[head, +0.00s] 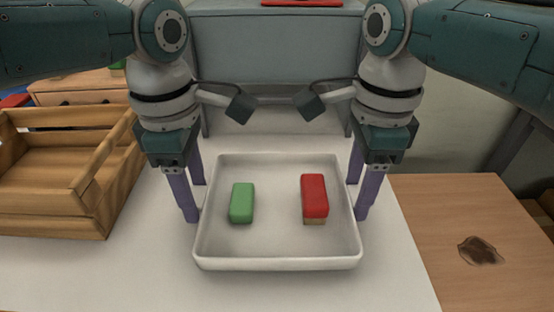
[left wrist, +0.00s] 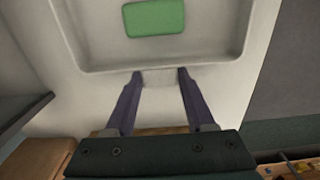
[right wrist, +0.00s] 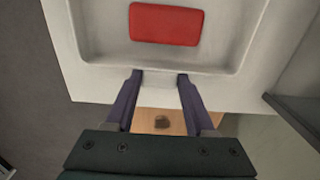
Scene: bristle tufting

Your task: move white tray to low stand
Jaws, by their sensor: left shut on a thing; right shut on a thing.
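The white tray (head: 278,262) is in the middle of the head view, over the white table. A green block (head: 242,203) lies in its left half and a red block (head: 314,196) with a tan underside in its right half. My left gripper (head: 193,200) is shut on the tray's left side, and the left wrist view shows its fingers (left wrist: 159,78) on either side of a tab on the rim. My right gripper (head: 360,200) is shut on the tray's right side, its fingers (right wrist: 160,78) about a like tab in the right wrist view. I cannot tell whether the tray touches the table.
A wooden crate (head: 60,222) stands at the left on the white table (head: 120,275). A lower wooden surface with a dark stain (head: 481,251) lies at the right. A grey cabinet-like thing (head: 275,60) is behind the tray. The table's front left is clear.

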